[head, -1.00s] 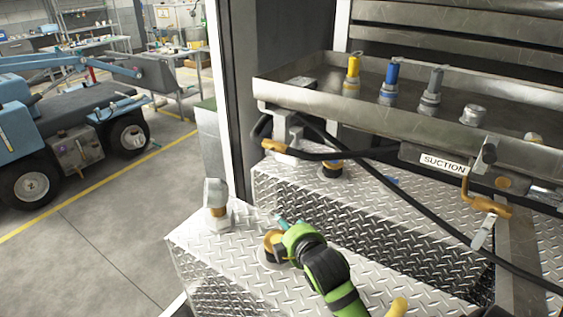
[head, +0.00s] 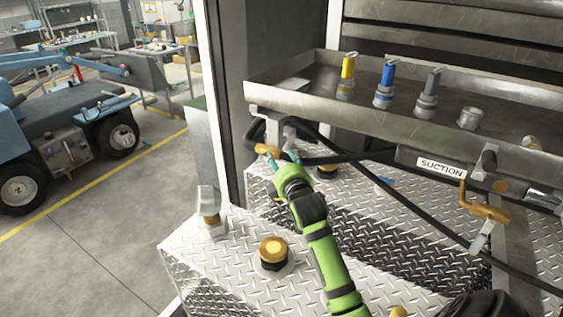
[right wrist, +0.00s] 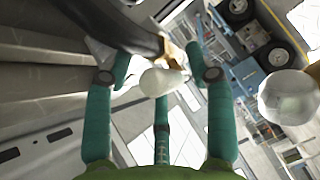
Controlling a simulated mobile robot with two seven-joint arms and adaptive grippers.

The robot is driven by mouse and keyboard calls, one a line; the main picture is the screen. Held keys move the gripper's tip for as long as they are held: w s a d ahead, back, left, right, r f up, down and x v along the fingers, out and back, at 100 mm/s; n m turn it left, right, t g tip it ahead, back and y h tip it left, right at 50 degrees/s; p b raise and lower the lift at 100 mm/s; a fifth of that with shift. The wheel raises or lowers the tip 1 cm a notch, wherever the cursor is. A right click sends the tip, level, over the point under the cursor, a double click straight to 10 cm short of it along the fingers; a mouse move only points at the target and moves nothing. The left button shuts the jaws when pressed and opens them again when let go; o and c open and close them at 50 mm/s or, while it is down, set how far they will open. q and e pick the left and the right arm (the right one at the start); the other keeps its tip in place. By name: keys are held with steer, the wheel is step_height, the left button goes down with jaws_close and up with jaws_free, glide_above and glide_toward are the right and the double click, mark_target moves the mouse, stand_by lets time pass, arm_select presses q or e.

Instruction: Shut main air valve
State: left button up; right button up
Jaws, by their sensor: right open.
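A small valve with an orange handle (head: 265,149) sits under the left end of the metal tray, beside a black hose. No label on it is readable. My right gripper (head: 282,158) is at this handle, with its teal fingers open. In the right wrist view, the open fingers (right wrist: 163,78) stand on either side of a pale rounded end (right wrist: 163,82) of an orange-tan part. Whether they touch it I cannot tell. My left gripper is not in view.
The metal tray (head: 300,103) holds yellow, blue and grey nozzles. Black hose (head: 400,215) runs across below it. On the diamond-plate boxes stand an orange-topped cap (head: 273,252) and a grey-topped fitting (head: 210,208). A dark upright post (head: 232,100) is close to the left.

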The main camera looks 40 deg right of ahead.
jaws_close()
steer(key=shift+f+b, duration=0.25)
steer(key=shift+b, duration=0.15)
arm_select(q)
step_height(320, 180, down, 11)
steer(key=b, duration=1)
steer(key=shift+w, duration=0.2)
arm_select(e)
steer(key=f+m+t+h, duration=0.1)
steer(key=m, duration=0.1)
steer(key=f+m+t, duration=0.1)
steer(key=m+t, duration=0.1)
steer(key=shift+w+a+f+t+h, duration=0.1)
steer(key=shift+w+f+t+h, duration=0.1)
steer(key=shift+f+t+h, duration=0.15)
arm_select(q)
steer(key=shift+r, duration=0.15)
